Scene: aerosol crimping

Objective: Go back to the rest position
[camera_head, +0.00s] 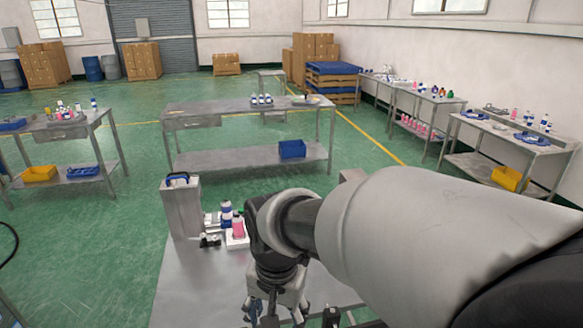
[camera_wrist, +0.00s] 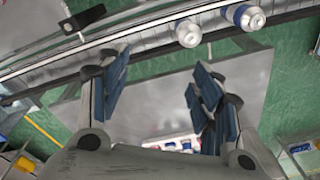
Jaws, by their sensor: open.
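My gripper (camera_head: 275,310) is at the bottom centre of the head view, under my wrist, above a grey metal table (camera_head: 195,285). In the wrist view my gripper (camera_wrist: 158,82) has its blue-padded fingers spread wide, with nothing between them. Two cans, one silver-topped (camera_wrist: 188,34) and one blue and white (camera_wrist: 244,16), are at the rail beyond the fingertips. A blue-and-white bottle (camera_head: 226,212) and a pink bottle (camera_head: 238,226) stand just left of my arm. My arm hides part of the table.
A grey metal box (camera_head: 182,208) with a blue handle stands at the table's back left. A metal rail (camera_wrist: 140,38) crosses the wrist view. Steel workbenches (camera_head: 240,112) stand farther off. The green floor (camera_head: 130,225) on the left is mostly clear.

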